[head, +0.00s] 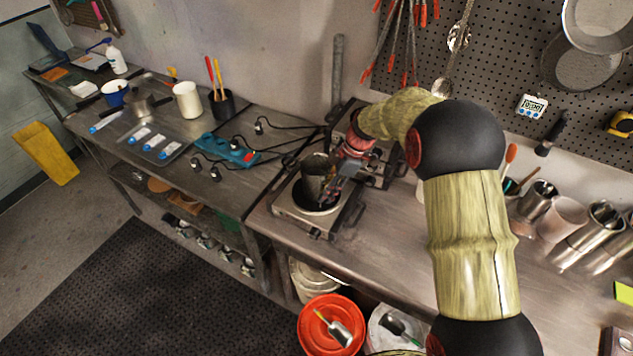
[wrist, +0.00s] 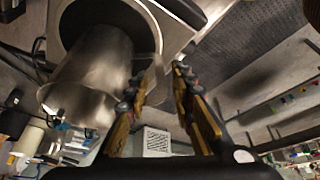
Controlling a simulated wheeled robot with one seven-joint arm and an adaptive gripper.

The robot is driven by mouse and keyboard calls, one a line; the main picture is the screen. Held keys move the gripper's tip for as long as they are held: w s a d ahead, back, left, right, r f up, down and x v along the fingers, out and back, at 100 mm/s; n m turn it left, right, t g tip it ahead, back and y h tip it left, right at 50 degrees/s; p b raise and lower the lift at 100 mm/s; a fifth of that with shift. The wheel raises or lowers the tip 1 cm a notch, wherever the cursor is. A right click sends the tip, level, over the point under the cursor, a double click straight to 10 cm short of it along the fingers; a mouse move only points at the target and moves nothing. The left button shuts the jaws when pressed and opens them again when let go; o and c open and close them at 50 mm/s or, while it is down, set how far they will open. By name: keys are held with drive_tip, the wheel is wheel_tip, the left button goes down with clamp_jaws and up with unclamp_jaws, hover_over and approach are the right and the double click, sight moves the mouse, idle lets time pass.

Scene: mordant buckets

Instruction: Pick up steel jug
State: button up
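The steel jug (head: 316,180) stands on the dark round plate of a hot plate (head: 303,217). In the wrist view the jug (wrist: 88,75) fills the left side, its open mouth facing the lower left of the picture. My gripper (head: 338,187) is low at the jug's right side in the head view. In the wrist view my gripper (wrist: 160,85) has its two fingers apart, close beside the jug's wall. A thin metal strip shows by the left fingertip; I cannot tell whether it is the handle or whether it is touched.
A second burner stands just behind my gripper, with black cables on the left. Steel cups (head: 538,200) and a white beaker (head: 563,218) stand on the right of the bench. A red bucket (head: 312,335) is below. The bench front right of the hot plate is clear.

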sight(320, 207)
drive_tip(key=x, duration=0.5)
drive_tip(key=shift+c, duration=0.7)
drive_tip(key=c, duration=0.4)
drive_tip(key=shift+d, duration=0.1)
clamp_jaws()
